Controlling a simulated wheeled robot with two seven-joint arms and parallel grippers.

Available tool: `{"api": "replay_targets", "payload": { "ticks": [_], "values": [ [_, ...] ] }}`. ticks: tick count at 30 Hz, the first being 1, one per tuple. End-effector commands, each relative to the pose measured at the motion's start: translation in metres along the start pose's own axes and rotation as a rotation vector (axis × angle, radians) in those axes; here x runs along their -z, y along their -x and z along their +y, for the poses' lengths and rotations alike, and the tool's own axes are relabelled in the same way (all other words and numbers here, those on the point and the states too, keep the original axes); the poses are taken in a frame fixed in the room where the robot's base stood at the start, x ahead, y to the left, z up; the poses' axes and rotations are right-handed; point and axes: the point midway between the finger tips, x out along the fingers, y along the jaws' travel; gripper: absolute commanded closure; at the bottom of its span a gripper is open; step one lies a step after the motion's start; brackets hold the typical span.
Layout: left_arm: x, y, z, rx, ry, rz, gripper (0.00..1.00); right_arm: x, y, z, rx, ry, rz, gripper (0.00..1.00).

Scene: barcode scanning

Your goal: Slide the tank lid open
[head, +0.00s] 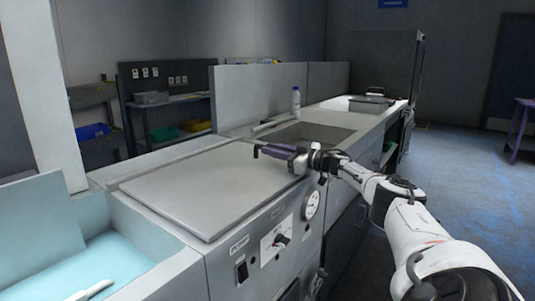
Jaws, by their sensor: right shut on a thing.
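The tank lid (190,187) is a flat grey panel lying level on top of the counter unit. It covers what is under it. My right gripper (272,152) reaches in from the right and is at the lid's far right corner. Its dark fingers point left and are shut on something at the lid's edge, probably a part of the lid. The fingers hide the exact contact. My left gripper is not in view.
An open basin with pale teal inside (60,277) is at the lower left, with a white object (92,290) in it.

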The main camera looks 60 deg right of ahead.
Motion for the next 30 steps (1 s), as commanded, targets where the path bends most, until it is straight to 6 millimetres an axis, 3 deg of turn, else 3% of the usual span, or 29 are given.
{"api": "replay_targets", "payload": {
  "ticks": [6, 7, 9, 20, 30],
  "values": [
    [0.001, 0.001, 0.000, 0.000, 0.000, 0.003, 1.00, 0.005, 0.002, 0.006, -0.016, 0.004, 0.004, 1.00],
    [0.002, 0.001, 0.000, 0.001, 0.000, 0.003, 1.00, 0.005, 0.002, 0.006, -0.017, 0.004, 0.004, 0.79],
    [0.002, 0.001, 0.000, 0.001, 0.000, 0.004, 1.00, 0.004, 0.002, 0.006, -0.017, 0.004, 0.004, 0.67],
    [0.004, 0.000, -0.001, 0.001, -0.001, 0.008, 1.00, 0.002, 0.002, 0.004, -0.011, 0.003, 0.000, 0.67],
    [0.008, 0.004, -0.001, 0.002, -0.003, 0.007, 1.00, 0.001, 0.021, 0.005, -0.010, 0.005, -0.003, 0.67]
  ]
}}
